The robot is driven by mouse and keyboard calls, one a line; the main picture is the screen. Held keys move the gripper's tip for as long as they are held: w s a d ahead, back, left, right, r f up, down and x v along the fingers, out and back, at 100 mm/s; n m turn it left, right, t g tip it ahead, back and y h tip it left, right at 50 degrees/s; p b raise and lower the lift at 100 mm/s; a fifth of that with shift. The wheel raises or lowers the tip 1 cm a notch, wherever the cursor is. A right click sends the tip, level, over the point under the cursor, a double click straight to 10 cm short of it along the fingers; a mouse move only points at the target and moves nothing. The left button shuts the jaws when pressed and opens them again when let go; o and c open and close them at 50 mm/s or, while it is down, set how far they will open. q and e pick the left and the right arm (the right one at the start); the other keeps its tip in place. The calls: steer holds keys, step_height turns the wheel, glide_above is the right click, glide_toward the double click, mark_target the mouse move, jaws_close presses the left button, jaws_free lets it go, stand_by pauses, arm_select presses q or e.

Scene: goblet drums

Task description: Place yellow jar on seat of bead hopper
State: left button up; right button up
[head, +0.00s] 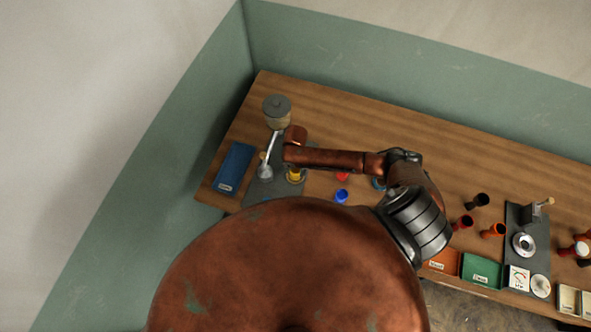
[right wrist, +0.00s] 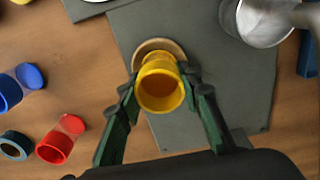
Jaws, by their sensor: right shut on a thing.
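The yellow jar (right wrist: 161,84) is between the two green fingers of my right gripper (right wrist: 160,92), which is shut on it. Its open mouth faces the wrist camera. The jar overlaps the lower part of a round wooden seat (right wrist: 153,44) on the grey base plate (right wrist: 235,95); I cannot tell whether they touch. In the head view the yellow jar (head: 295,176) shows beside my right arm. The bead hopper (head: 277,107) stands at the back of its plate, with a metal tube leading to a funnel (head: 265,171). My left gripper is not in view.
The metal funnel (right wrist: 262,20) is close at the upper right of the jar. A blue jar (right wrist: 28,77) and a red jar (right wrist: 72,124) stand to the left. A blue tray (head: 235,165) lies left of the plate. Bare table lies behind my arm.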

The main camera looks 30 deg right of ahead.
steer(key=shift+f, duration=0.1)
steer(key=o, duration=1.2)
step_height(320, 180, up, 12)
steer(key=shift+r, duration=0.15)
